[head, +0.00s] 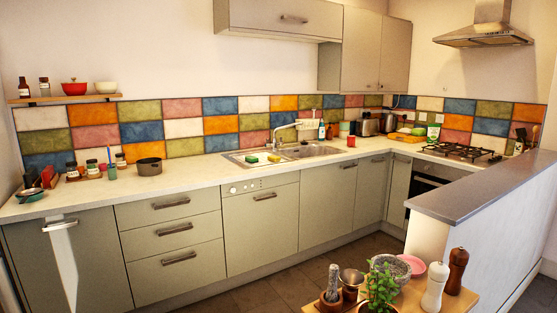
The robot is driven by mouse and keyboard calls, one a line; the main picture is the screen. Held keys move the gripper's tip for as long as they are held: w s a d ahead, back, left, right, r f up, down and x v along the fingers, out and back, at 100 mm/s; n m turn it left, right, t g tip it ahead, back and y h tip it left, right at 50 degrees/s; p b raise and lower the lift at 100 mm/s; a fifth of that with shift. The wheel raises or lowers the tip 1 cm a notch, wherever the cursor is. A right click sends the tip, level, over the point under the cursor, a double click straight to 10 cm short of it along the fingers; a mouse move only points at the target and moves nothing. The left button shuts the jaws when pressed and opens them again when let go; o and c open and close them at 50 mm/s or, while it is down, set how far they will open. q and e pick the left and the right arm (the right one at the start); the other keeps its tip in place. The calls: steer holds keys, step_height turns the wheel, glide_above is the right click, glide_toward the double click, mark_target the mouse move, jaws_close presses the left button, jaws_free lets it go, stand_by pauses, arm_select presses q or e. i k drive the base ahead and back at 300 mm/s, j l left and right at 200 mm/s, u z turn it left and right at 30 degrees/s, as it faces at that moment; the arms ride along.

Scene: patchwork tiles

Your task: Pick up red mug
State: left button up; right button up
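A small red item that looks like the red mug (351,141) stands on the worktop just right of the sink, near the front edge. It is too small to make out a handle. A green cup or canister (344,129) stands just behind it. Neither of my grippers shows in the head view, so I cannot see what they hold.
The L-shaped worktop (190,181) has a sink (312,151), a dark pot (149,166) and a gas hob (462,152). A grey-topped half wall (480,190) stands at right. A small table with a plant (380,288) and mills is in front. The floor (270,285) between is clear.

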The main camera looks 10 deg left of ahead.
mark_target(350, 140)
steer(key=i+j+u, duration=0.75)
steer(key=i+j, duration=0.3)
steer(key=i, duration=0.3)
steer(key=i+j, duration=0.1)
steer(key=i, duration=0.35)
steer(key=i+j, duration=0.15)
steer(key=i, duration=0.3)
steer(key=i+l+z, duration=0.15)
steer(key=i+z, duration=0.15)
steer(key=z, duration=0.15)
steer(key=i+z, duration=0.6)
steer(key=z, duration=0.25)
steer(key=i+j+z, duration=0.15)
steer(key=i+z, duration=0.25)
steer(key=i+l+z, duration=0.3)
steer(key=i, duration=0.6)
steer(key=i+j+z, duration=0.15)
steer(key=i+z, duration=0.2)
steer(key=i, duration=0.5)
